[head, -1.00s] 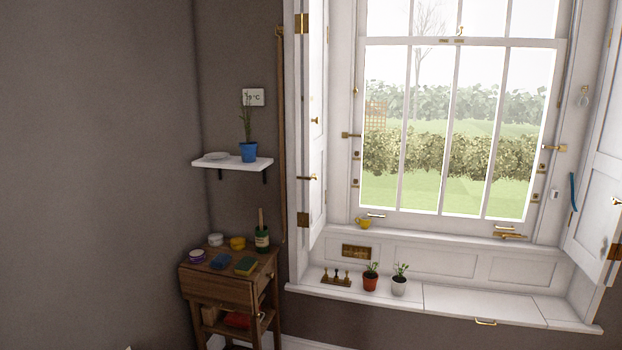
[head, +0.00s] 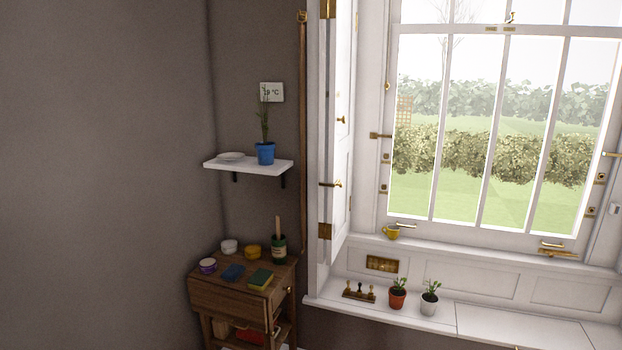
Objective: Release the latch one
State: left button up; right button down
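The sash window (head: 490,130) stands closed at the right of the head view. A small brass catch (head: 511,17) sits on its meeting rail near the top edge. A brass bolt-like fitting (head: 380,135) sticks out on the left window frame. A similar fitting (head: 612,155) is at the right picture edge, partly cut off. A brass bar with a knob (head: 332,184) is on the folded left shutter (head: 342,110). I cannot tell which of these is latch one. Neither of my grippers is in view.
A wooden side table (head: 235,295) with pots, sponges and a bottle stands at lower left, below a white shelf (head: 248,167) with a blue potted plant (head: 265,152). Two potted plants stand on the window seat (head: 430,318).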

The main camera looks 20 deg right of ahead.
aim_at(340, 185)
jog(key=i+l+u, duration=0.15)
jog(key=i+l, duration=0.55)
jog(key=i+l+u, duration=0.15)
jog(key=i+l, duration=0.5)
jog(key=l, duration=0.15)
